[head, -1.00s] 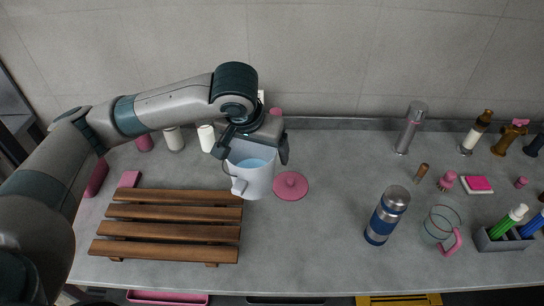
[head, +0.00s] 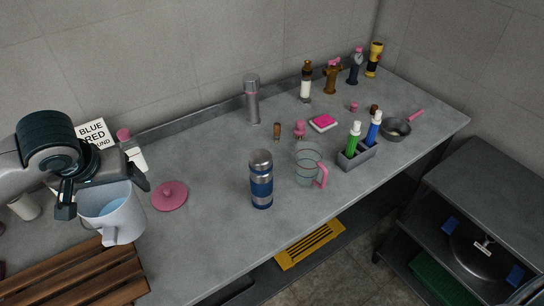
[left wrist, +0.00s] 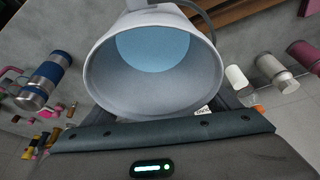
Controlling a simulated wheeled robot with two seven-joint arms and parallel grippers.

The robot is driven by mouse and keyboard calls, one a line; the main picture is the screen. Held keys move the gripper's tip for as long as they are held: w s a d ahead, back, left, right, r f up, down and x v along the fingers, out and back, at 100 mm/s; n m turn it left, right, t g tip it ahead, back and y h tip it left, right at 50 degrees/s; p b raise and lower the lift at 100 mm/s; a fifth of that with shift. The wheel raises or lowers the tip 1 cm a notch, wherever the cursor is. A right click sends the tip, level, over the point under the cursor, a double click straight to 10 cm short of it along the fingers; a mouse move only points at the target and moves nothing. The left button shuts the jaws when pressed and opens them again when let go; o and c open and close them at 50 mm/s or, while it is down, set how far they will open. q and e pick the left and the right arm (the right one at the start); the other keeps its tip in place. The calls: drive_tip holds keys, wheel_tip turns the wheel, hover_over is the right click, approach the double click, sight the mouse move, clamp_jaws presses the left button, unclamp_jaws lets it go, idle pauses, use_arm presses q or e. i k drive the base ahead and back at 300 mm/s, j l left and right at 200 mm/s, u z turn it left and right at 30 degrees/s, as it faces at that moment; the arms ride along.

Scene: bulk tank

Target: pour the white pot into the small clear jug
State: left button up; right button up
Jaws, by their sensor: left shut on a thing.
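The white pot (head: 112,226) holds light blue liquid and is at the left of the head view. My left gripper (head: 104,190) is shut on the pot at its far side. In the left wrist view the pot (left wrist: 152,88) fills the middle, its mouth towards the camera, with the blue liquid inside. The pot looks close to upright; whether it touches the counter I cannot tell. The small clear jug (head: 306,168) with a pink handle stands upright on the counter, to the right of the pot, and looks empty. My right gripper is not in view.
A blue and steel flask (head: 261,182) stands between pot and jug. A pink lid (head: 169,196) lies beside the pot. A slatted wooden rack (head: 85,280) is in front. A grey holder (head: 357,155) with green and blue bottles stands right of the jug.

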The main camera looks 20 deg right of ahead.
sight(308, 156)
drive_tip(key=k, duration=0.5)
drive_tip(key=z, duration=2.55)
drive_tip(key=j, duration=0.5)
drive_tip(key=k+j, duration=0.15)
drive_tip(key=j, duration=0.9)
drive_tip(key=k+z, duration=0.05)
